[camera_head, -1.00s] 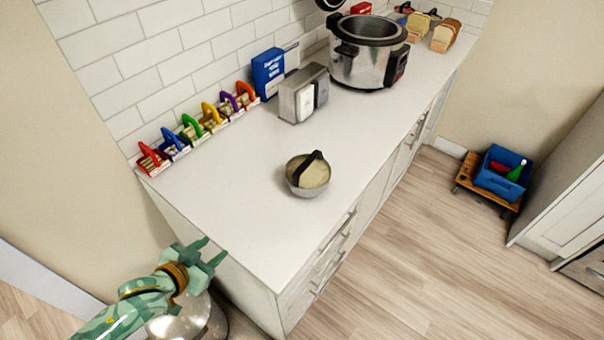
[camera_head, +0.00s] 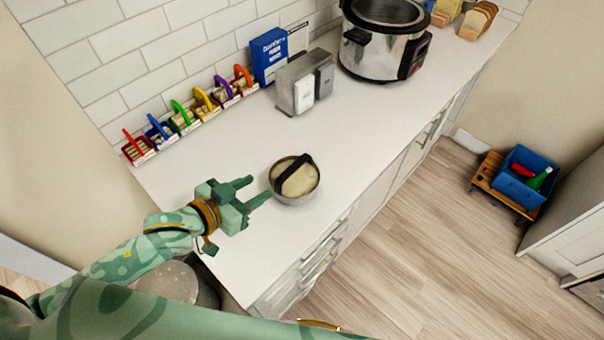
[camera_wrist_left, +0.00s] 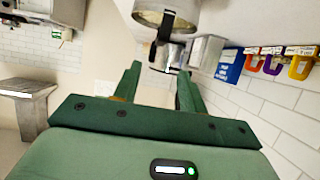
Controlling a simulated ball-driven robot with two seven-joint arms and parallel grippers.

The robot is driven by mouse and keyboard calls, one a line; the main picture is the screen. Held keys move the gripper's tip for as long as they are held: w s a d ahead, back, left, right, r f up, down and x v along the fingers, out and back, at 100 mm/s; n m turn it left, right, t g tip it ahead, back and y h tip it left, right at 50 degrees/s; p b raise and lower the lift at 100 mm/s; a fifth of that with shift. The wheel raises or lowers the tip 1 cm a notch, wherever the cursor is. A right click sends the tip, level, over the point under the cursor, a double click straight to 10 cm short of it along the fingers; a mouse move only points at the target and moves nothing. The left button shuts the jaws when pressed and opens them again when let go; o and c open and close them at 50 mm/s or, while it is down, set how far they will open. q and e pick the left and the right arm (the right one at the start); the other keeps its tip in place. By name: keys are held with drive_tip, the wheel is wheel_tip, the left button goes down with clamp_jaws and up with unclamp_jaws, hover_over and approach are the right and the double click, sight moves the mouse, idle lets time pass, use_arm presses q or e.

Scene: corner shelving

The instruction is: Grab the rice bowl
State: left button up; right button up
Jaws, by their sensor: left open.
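The rice bowl (camera_head: 287,191) is a small grey bowl with pale contents and a black band across its top. It stands on the white counter near the front edge. My left gripper (camera_head: 260,188) is open and empty, just left of the bowl, its two fingers pointing at it with a small gap between. In the left wrist view the bowl (camera_wrist_left: 178,17) shows at the top, beyond the fingertips of my open left gripper (camera_wrist_left: 159,70). My right gripper is not in view.
A metal napkin holder (camera_head: 298,82), a blue box (camera_head: 269,55) and a large cooker (camera_head: 376,48) stand farther back. Several small coloured-handled baskets (camera_head: 184,122) line the wall. The counter (camera_head: 240,145) around the bowl is clear.

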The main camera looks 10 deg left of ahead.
sight(291, 170)
use_arm(q)
drive_tip(key=b+x, duration=0.1)
drive_tip(key=x, duration=0.8)
drive_tip(key=shift+w+d+f, duration=0.2)
drive_tip(key=shift+w+f, duration=0.1)
drive_tip(key=shift+w, duration=0.15)
drive_tip(key=b+x, duration=0.1)
drive_tip(key=x, duration=0.3)
drive_tip(key=shift+w+f, duration=0.2)
drive_tip(key=shift+r, duration=0.1)
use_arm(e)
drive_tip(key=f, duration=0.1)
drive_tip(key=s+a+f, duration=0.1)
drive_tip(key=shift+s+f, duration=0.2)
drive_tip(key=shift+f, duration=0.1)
use_arm(q)
clamp_jaws()
drive_tip(key=shift+s, duration=0.1)
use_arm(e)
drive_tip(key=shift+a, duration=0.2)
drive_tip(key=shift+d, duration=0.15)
